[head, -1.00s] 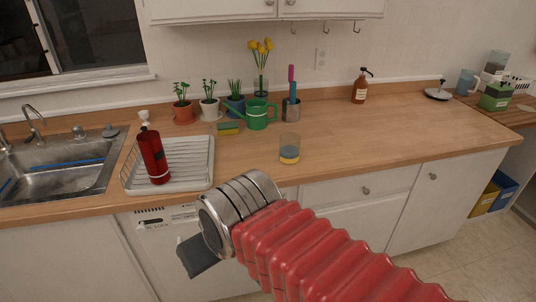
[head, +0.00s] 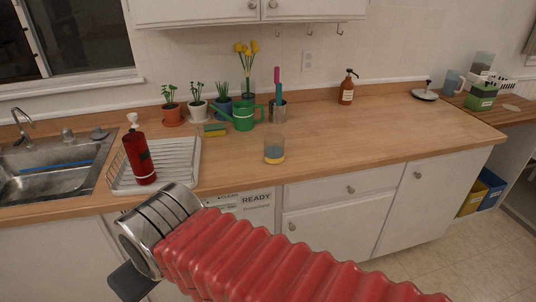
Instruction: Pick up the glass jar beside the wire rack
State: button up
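The glass jar (head: 274,144) stands upright on the wooden counter, right of the white wire rack (head: 188,171) and apart from it. It is clear, with a blue-grey and yellow band in its lower part. My gripper (head: 128,282) shows only as a dark grey piece at the lower left, beyond the metal end of my red ribbed arm. It is below and in front of the counter edge, well left of the jar and not touching it. Its fingertips are mostly hidden, so its opening cannot be seen.
Behind the jar are a green watering can (head: 244,118), a metal cup (head: 277,112) with utensils, and potted plants (head: 197,108). A brown soap bottle (head: 346,90) stands farther right. The counter right of the jar is clear.

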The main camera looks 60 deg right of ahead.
aim_at(274, 148)
jog(key=z, duration=0.05)
jog(key=i, duration=1)
jog(key=u, duration=0.05)
